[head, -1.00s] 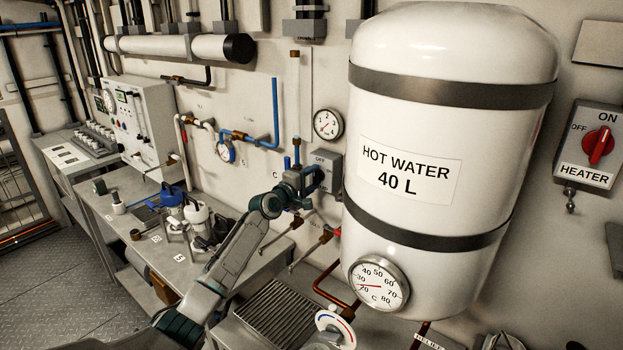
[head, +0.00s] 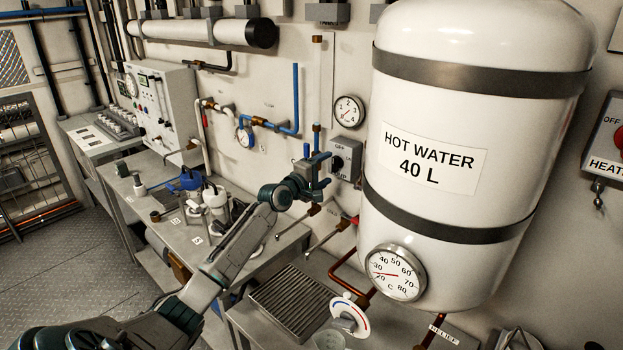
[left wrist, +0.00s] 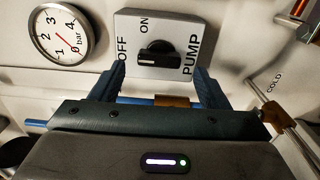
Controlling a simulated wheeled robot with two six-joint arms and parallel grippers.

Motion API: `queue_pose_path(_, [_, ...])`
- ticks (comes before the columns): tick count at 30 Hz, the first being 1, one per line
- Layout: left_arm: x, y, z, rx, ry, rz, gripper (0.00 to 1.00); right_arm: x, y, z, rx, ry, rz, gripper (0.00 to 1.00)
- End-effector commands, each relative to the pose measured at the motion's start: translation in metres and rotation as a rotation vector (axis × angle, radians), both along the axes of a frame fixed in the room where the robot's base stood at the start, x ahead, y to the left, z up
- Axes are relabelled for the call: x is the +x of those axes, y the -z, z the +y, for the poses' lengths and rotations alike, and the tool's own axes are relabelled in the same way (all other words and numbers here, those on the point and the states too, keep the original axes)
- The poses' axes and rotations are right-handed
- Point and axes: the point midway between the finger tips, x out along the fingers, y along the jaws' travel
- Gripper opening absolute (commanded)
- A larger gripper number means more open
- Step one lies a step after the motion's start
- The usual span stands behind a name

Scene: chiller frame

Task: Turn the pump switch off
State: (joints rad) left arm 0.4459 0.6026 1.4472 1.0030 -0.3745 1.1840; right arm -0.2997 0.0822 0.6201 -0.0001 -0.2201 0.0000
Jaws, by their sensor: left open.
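The pump switch is a grey box (head: 345,157) on the wall left of the hot water tank, with a black knob (head: 338,162). In the left wrist view the box (left wrist: 185,28) shows OFF at picture left, ON at the top and PUMP at right. Its knob (left wrist: 160,51) lies lengthwise across the picture, one end towards OFF. My left gripper (head: 322,170) is just left of the box, apart from the knob. In the left wrist view its open blue fingers (left wrist: 155,76) stand either side below the knob, with nothing between them. My right gripper is out of view.
The white hot water tank (head: 465,120) bulges out close right of the switch. A pressure gauge (head: 349,111) is above it. Brass-ended taps (head: 325,240) stick out below. A blue pipe (head: 296,100) runs left of it. A bench (head: 250,262) stands below.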

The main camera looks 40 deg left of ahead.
Motion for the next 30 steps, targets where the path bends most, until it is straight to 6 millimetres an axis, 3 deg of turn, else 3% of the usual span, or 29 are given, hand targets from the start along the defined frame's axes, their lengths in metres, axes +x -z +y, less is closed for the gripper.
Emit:
queue_pose_path(6, [-0.042, 0.002, 0.004, 0.007, -0.001, 0.003, 0.69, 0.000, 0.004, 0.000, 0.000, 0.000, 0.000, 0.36])
queue_pose_path(12, [-0.066, 0.001, 0.007, 0.003, -0.001, 0.003, 0.69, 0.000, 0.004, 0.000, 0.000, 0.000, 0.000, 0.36])
queue_pose_path(18, [-0.076, 0.000, 0.006, 0.001, 0.000, 0.000, 0.69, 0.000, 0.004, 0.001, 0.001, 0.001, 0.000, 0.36])
queue_pose_path(30, [-0.076, 0.000, 0.006, -0.001, 0.000, 0.000, 0.69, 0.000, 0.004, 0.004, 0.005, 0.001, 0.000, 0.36])
